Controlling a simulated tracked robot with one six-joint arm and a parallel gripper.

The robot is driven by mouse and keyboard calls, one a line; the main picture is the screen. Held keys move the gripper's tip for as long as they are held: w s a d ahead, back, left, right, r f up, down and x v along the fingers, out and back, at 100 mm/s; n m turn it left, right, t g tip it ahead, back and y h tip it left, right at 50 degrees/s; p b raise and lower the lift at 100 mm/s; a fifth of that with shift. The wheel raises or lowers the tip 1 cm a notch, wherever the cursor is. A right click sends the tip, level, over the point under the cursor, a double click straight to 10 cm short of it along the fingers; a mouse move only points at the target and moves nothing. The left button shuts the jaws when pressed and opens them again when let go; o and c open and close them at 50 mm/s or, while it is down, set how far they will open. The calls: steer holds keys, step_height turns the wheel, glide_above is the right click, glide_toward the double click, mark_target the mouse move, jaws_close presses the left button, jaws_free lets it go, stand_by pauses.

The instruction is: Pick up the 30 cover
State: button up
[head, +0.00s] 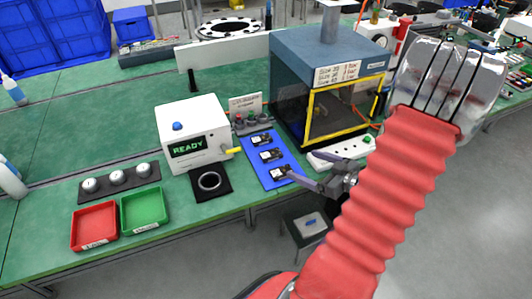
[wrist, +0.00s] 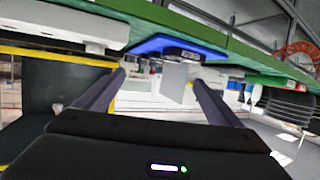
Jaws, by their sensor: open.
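No cover marked 30 can be made out; any such marking is too small to read. Three round white caps (head: 116,177) sit on a dark strip at the left. Several grey round pieces (head: 252,122) stand on a rack behind the blue mat (head: 257,181). Three small black modules lie on the mat; the nearest module (head: 280,173) is close to my gripper (head: 278,188). My gripper is open and empty at the bench's front edge. In the wrist view the fingers (wrist: 160,78) are spread, with the blue mat (wrist: 150,45) and one dark module (wrist: 180,54) beyond them.
A white READY box (head: 193,140) stands left of the mat, with a black pad bearing a ring (head: 209,181) before it. Red (head: 94,226) and green trays (head: 144,209) are at front left. A yellow-framed chamber (head: 345,110) and a white strip (head: 340,151) stand right.

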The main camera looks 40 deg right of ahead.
steer(key=shift+s+a, duration=0.15)
steer(key=shift+s, duration=0.1)
steer(key=shift+w+y, duration=0.1)
steer(key=shift+y, duration=0.2)
glide_toward(274, 156)
steer(key=shift+r+x, duration=0.2)
steer(key=shift+x, duration=1.5)
steer(key=shift+w, duration=0.1)
steer(key=shift+x, duration=2.4)
steer(key=shift+w+f, duration=0.15)
steer(key=shift+f, duration=0.15)
